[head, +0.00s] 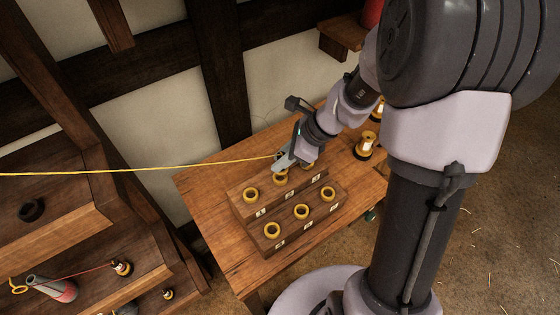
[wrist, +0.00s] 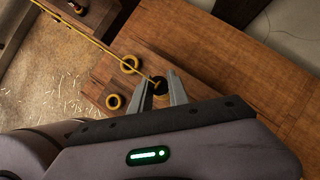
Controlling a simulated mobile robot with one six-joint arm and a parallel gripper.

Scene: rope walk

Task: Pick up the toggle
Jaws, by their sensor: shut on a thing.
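In the head view my gripper (head: 281,164) is over the back of the upper step of a wooden rack, at the cord's right end. The fingers hide the toggle there. A dark round spot lies behind it in the wrist view.
The stepped rack (head: 288,235) holds several yellow rings, one being the front-left ring (head: 272,230), with numbered labels below. It stands on a wooden table (head: 215,205). Dark wooden stands (head: 55,225) are at the left, where the cord leads.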

